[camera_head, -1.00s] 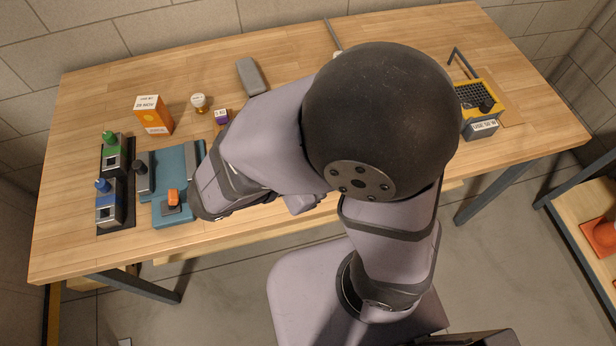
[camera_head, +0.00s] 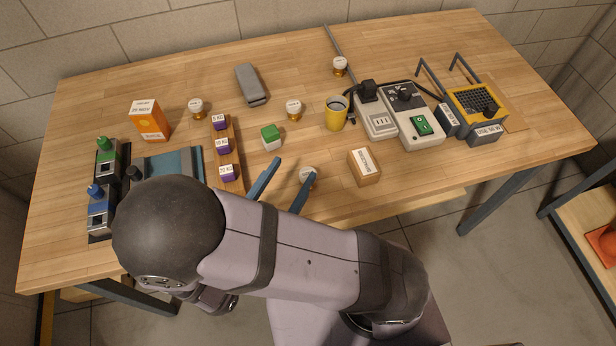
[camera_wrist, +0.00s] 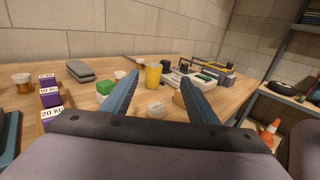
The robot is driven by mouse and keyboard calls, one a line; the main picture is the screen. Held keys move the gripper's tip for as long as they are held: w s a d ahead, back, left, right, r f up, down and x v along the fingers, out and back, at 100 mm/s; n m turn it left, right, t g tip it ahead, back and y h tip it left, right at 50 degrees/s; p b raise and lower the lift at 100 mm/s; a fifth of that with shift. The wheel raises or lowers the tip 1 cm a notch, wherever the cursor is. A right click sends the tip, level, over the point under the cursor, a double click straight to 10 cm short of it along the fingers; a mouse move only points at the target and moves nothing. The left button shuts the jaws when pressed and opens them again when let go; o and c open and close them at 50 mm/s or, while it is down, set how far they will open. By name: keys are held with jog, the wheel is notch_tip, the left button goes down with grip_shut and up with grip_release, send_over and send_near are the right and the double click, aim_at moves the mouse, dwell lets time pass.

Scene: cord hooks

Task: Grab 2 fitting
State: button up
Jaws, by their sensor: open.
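Several small brass fittings with round white labelled tops stand on the table; I cannot read which is number 2. One fitting (camera_head: 308,172) is close to my gripper (camera_head: 295,168), partly hidden by a finger in the head view. In the wrist view its pale top (camera_wrist: 155,108) shows between and below the open blue fingers (camera_wrist: 158,75). Other fittings stand at the left (camera_head: 197,108), the middle (camera_head: 294,110) and the back (camera_head: 340,66). My gripper is open and empty, pointing across the table.
A green-and-white block (camera_head: 270,138), a yellow mug (camera_head: 336,114) and a cardboard box (camera_head: 364,166) stand around the gripper. Purple weights (camera_head: 223,146) stand in a wooden rack to its left. Grey devices with a cord (camera_head: 411,118) and a yellow tray (camera_head: 474,104) are at the right.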

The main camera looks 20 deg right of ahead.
send_near(304, 181)
jog(key=x, duration=0.4)
jog(key=shift+w, duration=0.5)
jog(key=shift+s+d+p+x, duration=0.15)
jog(key=shift+p+x, duration=0.65)
jog(key=shift+x, duration=0.85)
jog(key=shift+s+d+p+x, duration=0.1)
jog(key=shift+p+x, duration=0.7)
jog(key=shift+x, duration=0.8)
jog(key=shift+w+d, duration=0.3)
jog(key=c, duration=1.2)
notch_tip(304, 181, up, 10)
jog(key=p, duration=0.8)
jog(key=shift+p, duration=0.4)
jog(key=shift+d, duration=0.1)
